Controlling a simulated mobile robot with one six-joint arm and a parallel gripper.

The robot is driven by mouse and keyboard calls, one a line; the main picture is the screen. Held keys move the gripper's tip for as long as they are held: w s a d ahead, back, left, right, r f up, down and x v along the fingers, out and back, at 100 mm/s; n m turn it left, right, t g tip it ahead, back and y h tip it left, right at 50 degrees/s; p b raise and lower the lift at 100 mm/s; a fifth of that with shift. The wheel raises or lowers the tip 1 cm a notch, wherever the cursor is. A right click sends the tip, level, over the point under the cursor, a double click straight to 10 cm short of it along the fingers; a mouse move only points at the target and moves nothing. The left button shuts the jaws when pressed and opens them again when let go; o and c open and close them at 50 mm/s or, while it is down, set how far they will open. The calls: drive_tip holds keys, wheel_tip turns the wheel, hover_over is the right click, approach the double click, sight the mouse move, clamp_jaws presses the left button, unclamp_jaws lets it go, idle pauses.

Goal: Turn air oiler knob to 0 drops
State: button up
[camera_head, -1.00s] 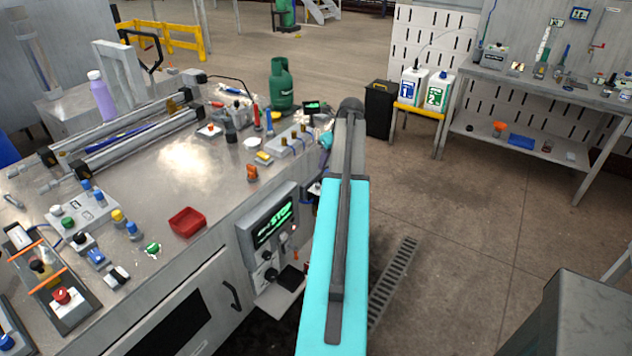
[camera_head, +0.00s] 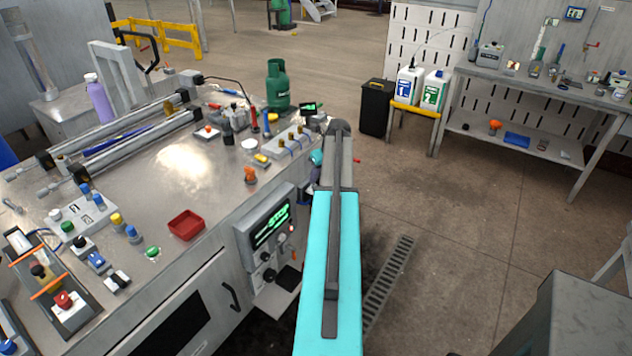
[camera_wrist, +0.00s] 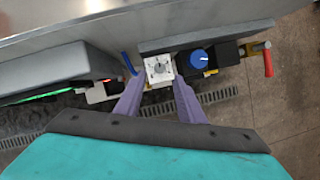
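In the wrist view, a pale square block with a small round knob (camera_wrist: 158,68) and dark markings on its face sits at the edge of the bench. It looks like the air oiler knob, but the markings are too small to read. My gripper (camera_wrist: 160,84) is open, with its two purple fingers apart on the left and right of the block's near edge. I cannot tell whether the fingertips touch it.
A blue knob (camera_wrist: 200,58) stands just right of the block, then brass fittings and a red valve handle (camera_wrist: 268,62). A blue tube (camera_wrist: 128,63) is close to the left finger. A display panel (camera_head: 268,228) is on the bench front.

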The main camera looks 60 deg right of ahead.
drive_tip(key=shift+p+x, duration=0.8)
drive_tip(key=shift+x, duration=2.4)
clamp_jaws()
